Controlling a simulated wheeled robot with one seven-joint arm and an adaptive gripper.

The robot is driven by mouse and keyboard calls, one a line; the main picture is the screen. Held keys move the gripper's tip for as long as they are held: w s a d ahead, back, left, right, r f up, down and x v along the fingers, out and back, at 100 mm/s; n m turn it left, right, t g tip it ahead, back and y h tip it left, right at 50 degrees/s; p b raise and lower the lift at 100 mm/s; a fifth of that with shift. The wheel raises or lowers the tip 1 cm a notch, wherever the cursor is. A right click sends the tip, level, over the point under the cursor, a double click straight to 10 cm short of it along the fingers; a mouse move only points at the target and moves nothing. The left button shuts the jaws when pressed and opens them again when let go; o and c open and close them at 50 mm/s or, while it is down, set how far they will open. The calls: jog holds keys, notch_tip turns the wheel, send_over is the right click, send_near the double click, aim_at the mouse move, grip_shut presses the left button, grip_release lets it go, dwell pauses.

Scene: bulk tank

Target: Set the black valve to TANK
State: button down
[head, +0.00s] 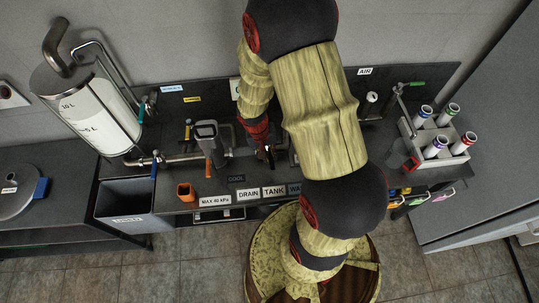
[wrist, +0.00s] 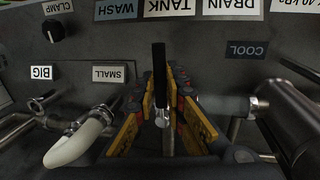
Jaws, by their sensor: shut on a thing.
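The black valve handle (wrist: 159,62) stands upright in the middle of the wrist view, its free end pointing toward the TANK label (wrist: 170,7). My gripper (wrist: 162,108) is shut on the handle, with a yellow-and-black finger on each side of it. In the head view my gripper (head: 268,150) is over the valve, behind the row of DRAIN (head: 248,195), TANK (head: 274,191) and WASH labels. My arm covers part of the WASH label and the bench to the right. The valve body is largely hidden between the fingers.
A COOL label (wrist: 246,50) and a metal pipe lie to one side of the valve. A white hose (wrist: 80,143), SMALL and BIG labels and a black CLAMP knob (wrist: 51,30) are on the other. A tank (head: 88,110) stands left, a bottle rack (head: 440,145) right.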

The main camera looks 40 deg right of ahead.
jog(key=c, duration=2)
grip_release()
jog(key=shift+o, duration=0.9)
jog(key=shift+r, duration=0.1)
notch_tip(320, 180, up, 12)
jog(key=w+a, duration=0.1)
jog(key=a, duration=0.1)
jog(key=shift+w+f, duration=0.2)
